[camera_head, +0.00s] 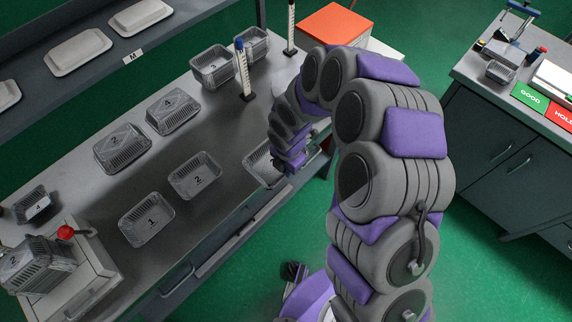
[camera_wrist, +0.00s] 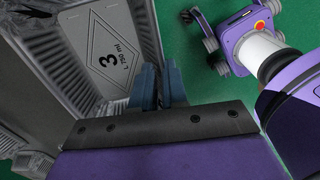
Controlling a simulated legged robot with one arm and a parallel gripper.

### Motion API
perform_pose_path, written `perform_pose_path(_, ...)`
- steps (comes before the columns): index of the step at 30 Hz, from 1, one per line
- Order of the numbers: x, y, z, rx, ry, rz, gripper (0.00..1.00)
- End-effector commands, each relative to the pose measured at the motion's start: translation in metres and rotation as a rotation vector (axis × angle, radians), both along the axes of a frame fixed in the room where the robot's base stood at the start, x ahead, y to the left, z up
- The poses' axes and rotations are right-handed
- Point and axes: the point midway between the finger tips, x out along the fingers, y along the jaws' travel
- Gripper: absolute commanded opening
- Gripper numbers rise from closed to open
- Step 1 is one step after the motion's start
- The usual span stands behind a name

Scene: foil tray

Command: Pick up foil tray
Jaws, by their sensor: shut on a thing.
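A silver foil tray (camera_head: 256,163) sits at the right edge of the grey bench, partly hidden by my arm in the head view. In the wrist view the foil tray (camera_wrist: 75,90) fills the left side, with ribbed walls and a label reading 3 on its floor. My gripper (camera_wrist: 158,84) is shut on the tray's near-right wall, with its dark blue fingertips at the rim. In the head view my gripper (camera_head: 280,170) is at the tray's right side, its fingers mostly hidden. I cannot tell whether the tray touches the bench.
Other foil trays marked 1 (camera_head: 146,221) and 2 (camera_head: 195,178) lie to the left on the bench. More trays (camera_head: 212,68) stand at the back by a blue-topped post (camera_head: 242,72). A machine with a red knob (camera_head: 66,232) is at lower left. Green floor is right.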

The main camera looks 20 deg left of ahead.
Motion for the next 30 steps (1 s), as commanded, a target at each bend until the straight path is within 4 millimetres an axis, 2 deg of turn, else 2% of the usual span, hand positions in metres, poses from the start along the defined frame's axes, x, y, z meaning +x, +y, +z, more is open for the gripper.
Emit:
perform_pose_path(4, -0.0048, -0.005, 0.0002, -0.002, 0.002, -0.002, 0.0)
perform_pose_path(11, -0.0052, -0.0002, -0.0011, -0.005, 0.0, -0.001, 0.0)
perform_pose_path(12, -0.0052, 0.0, -0.0011, -0.005, 0.0, -0.001, 0.17)
perform_pose_path(20, -0.0047, 0.0001, -0.0006, -0.004, -0.001, -0.001, 0.41)
perform_pose_path(30, -0.004, -0.0028, 0.0053, 0.001, -0.003, -0.002, 0.42)
